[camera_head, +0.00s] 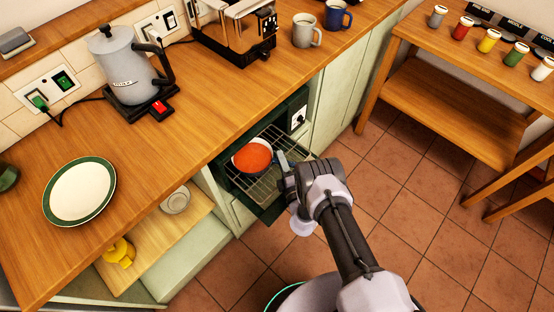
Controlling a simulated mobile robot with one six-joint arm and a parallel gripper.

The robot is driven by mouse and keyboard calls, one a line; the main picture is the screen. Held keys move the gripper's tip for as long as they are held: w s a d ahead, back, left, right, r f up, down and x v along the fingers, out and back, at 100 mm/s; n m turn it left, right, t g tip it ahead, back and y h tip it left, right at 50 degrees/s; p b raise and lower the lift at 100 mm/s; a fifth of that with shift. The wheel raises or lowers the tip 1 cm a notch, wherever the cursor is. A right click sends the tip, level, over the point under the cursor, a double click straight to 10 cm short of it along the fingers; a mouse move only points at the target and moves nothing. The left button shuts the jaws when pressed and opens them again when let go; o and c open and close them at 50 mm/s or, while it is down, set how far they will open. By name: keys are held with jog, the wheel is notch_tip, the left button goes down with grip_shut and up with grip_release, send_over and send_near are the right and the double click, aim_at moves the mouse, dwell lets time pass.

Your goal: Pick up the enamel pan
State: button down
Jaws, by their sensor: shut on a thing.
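The enamel pan (253,157) shows as a round vessel with a white rim and an orange-red inside or contents. It is at the wire rack of a small open oven built in below the counter. My gripper (287,166) is just right of the pan, shut on what looks like its handle. The fingertips and most of the handle are small or hidden by my gripper and wrist. I cannot tell whether the pan rests on the rack or is slightly above it.
The wooden counter edge (214,151) overhangs close to the pan on the left. The oven rack (243,184) lies around it. A kettle (125,70), toaster (236,30) and green-rimmed plate (80,191) stand on the counter. The tiled floor (420,190) is clear at right.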

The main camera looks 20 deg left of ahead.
jog(key=r+p, duration=0.1)
jog(key=r, duration=0.2)
jog(key=shift+s+d+p, duration=0.2)
jog(key=shift+s+p, duration=0.1)
jog(key=shift+p, duration=0.05)
jog(key=s+a+r+p+v, duration=0.1)
jog(key=p+v, duration=0.6)
jog(key=v, duration=0.8)
jog(key=shift+s+a, duration=0.15)
jog(key=shift+a, duration=0.1)
jog(key=shift+r, duration=0.1)
